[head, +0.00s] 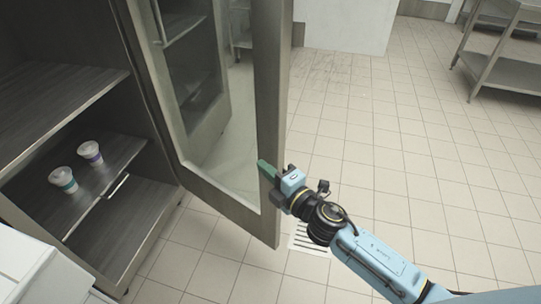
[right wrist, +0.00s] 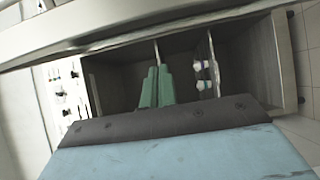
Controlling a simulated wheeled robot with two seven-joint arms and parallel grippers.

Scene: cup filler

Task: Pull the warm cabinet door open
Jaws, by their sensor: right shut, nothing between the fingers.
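The warm cabinet (head: 150,225) stands at the left in the head view, its shelves exposed. Its glass door, with a dark metal frame (head: 268,100), stands swung well open. My right gripper (head: 265,168) is at the lower part of the door's free edge. Its green fingers are shut with nothing between them and overlap the frame in the picture; I cannot tell whether they touch it. In the right wrist view the green fingers (right wrist: 157,86) point toward the open cabinet interior (right wrist: 245,62). My left gripper is not in view.
Two white cups, one with a teal band (head: 62,180) and one with a purple band (head: 90,153), stand on a cabinet shelf. A white unit (head: 30,265) is at the lower left. A steel table (head: 505,75) stands at the far right.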

